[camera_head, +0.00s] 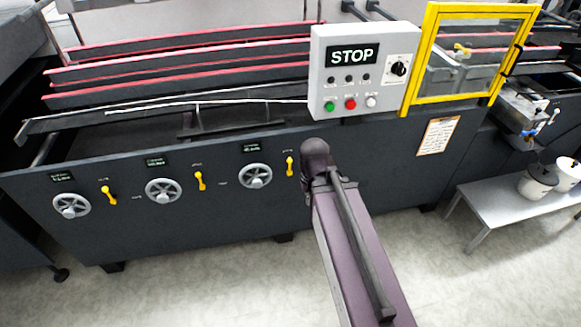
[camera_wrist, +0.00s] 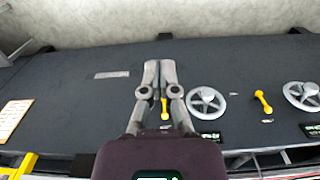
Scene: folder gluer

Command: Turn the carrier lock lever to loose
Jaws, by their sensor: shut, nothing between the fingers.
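Three yellow lock levers sit on the dark machine front: a left one (camera_head: 109,194), a middle one (camera_head: 200,181) and a right one (camera_head: 290,166). The labels are too small to read, so I cannot tell which is the carrier lock. In the wrist view, which is upside down, the right lever (camera_wrist: 164,108) shows between my finger linkages, partly hidden. The middle lever (camera_wrist: 263,102) is clear to its side. My gripper (camera_wrist: 159,66) is shut and empty in front of the panel; contact with the lever cannot be told. My arm hides the fingers in the head view.
Grey handwheels (camera_head: 255,176) sit beside the levers. A control box with a STOP display (camera_head: 352,55) and a yellow-framed guard (camera_head: 430,50) stand above. A low bench (camera_head: 490,200) with pots is at right. The floor before the machine is clear.

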